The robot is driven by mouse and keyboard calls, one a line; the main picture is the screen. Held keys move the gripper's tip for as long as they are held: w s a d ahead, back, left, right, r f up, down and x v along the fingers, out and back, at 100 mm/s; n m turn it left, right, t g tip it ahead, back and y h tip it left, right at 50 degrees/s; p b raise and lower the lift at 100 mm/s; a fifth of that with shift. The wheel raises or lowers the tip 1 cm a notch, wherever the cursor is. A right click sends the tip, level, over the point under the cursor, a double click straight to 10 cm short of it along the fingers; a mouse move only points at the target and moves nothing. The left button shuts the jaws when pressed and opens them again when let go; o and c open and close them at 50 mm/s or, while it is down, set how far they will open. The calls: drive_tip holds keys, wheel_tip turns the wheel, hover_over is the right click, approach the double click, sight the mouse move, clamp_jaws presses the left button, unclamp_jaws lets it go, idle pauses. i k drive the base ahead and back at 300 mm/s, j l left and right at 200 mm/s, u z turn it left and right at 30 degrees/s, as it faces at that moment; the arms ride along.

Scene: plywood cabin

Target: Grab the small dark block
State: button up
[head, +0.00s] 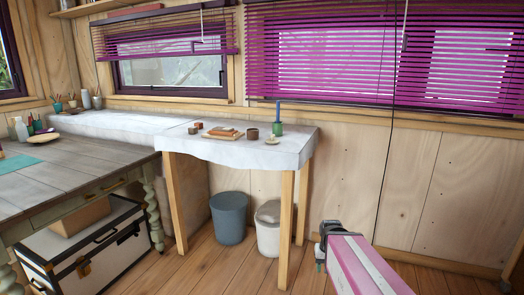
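A small dark brown block (192,130) stands on the white-covered table (230,155), left of the wooden tray. A lighter orange-brown block (199,125) is close behind it. A dark brown cup-like thing (252,134) stands right of the tray; it is too small to tell its exact shape. My gripper (320,258) is at the lower right, in front of the table and well apart from the blocks. Its fingers are small and mostly hidden, so I cannot see whether they are open.
The wooden tray (222,137) holds brown pieces. A blue candle in a green holder (277,129) and a small saucer (272,141) stand to the right. A blue-grey bin (228,219) and a whitish bin (268,235) stand below. A grey desk (75,172) is at left.

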sight(193, 130)
drive_tip(key=j+u, duration=0.1)
drive_tip(key=u, duration=0.95)
drive_tip(key=i+l, duration=0.05)
